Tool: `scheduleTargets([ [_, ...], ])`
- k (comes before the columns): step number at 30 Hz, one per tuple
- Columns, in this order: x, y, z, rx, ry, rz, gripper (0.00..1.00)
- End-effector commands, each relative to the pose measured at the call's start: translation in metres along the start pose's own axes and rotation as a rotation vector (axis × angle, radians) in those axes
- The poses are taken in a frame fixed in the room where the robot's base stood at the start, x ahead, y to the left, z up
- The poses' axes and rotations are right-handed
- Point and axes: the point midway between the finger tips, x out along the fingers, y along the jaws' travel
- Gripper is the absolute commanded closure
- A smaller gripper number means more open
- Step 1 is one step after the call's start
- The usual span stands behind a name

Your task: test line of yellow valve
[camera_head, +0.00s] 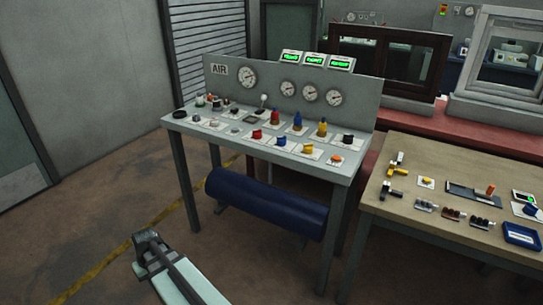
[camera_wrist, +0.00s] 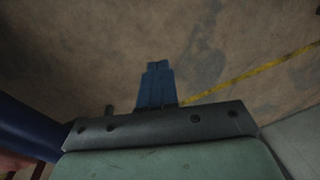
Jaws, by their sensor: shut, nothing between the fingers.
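A grey test bench (camera_head: 185,122) marked AIR stands at centre. A tall yellow valve-like part (camera_head: 322,129) stands upright toward its right side, behind a low yellow knob (camera_head: 306,148). Blue and red parts of similar shape stand to their left. On the wooden table at right lies another yellow-handled part (camera_head: 398,171); which one is the task's valve I cannot tell.
Several gauges (camera_head: 247,77) and green-lit displays (camera_head: 314,59) sit on the bench's back panel. A dark blue cylinder (camera_head: 265,203) lies under the bench. The wooden table (camera_head: 425,223) holds small fittings and a blue tray (camera_head: 521,235). Open floor lies at left.

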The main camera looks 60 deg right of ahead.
Motion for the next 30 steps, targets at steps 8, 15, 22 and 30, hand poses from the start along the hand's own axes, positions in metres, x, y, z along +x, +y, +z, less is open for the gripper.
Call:
scheduleTargets([
  [8,-0.044,0.067,-0.043,0.115,0.077,-0.046,1.0],
  [15,-0.079,0.129,-0.065,0.207,0.137,-0.081,1.0],
  [22,-0.114,0.193,-0.076,0.293,0.195,-0.11,1.0],
  [30,-0.158,0.271,-0.079,0.387,0.269,-0.137,1.0],
])
